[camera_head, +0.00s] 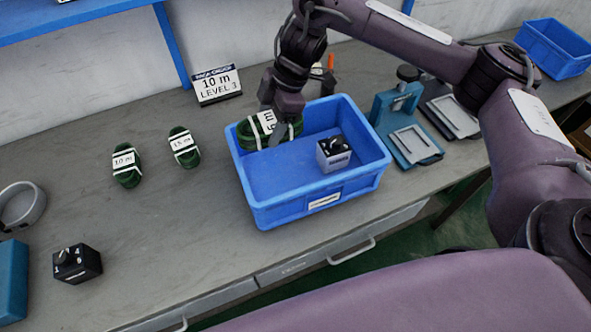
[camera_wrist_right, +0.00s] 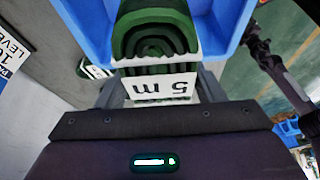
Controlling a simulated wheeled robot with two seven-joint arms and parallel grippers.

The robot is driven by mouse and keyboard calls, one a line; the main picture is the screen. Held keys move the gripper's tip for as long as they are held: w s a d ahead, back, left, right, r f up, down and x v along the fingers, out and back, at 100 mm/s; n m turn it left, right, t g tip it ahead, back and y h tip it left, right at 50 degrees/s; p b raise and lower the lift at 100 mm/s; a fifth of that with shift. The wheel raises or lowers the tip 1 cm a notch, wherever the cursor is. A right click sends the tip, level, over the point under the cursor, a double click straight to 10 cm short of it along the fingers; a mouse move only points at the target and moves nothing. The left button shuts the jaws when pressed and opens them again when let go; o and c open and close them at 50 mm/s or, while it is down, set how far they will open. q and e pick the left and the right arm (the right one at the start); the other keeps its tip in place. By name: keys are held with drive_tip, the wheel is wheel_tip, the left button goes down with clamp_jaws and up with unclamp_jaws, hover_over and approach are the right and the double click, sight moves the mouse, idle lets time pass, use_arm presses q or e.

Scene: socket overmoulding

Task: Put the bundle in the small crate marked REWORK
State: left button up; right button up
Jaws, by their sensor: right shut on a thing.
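A green coiled bundle (camera_head: 247,134) with white bands and a "5 m" label is in my right gripper (camera_head: 272,137), at the back left corner of a blue crate (camera_head: 265,217). The bundle also shows in the right wrist view (camera_wrist_right: 155,30), label (camera_wrist_right: 160,86) between the fingers. My right gripper is shut on it; whether the bundle touches the crate floor or wall I cannot tell. The crate's front label (camera_head: 325,201) is too small to read. My left gripper is not in the head view.
A grey block with a black knob (camera_head: 334,155) sits in the crate's right half. Two green bundles (camera_head: 126,166) (camera_head: 184,148) lie to its left. A "10 m LEVEL 3" sign (camera_head: 217,85) stands behind. A teal press (camera_head: 405,125) stands right; another blue crate (camera_head: 554,50) is far right.

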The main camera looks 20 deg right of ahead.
wheel_tip(320, 180, down, 14)
drive_tip(key=shift+f+b, duration=0.1)
drive_tip(key=shift+b, duration=1)
wheel_tip(320, 180, down, 5)
drive_tip(key=shift+r, duration=0.2)
drive_tip(key=shift+f, duration=0.2)
drive_tip(key=shift+f, duration=0.15)
drive_tip(key=o, duration=1)
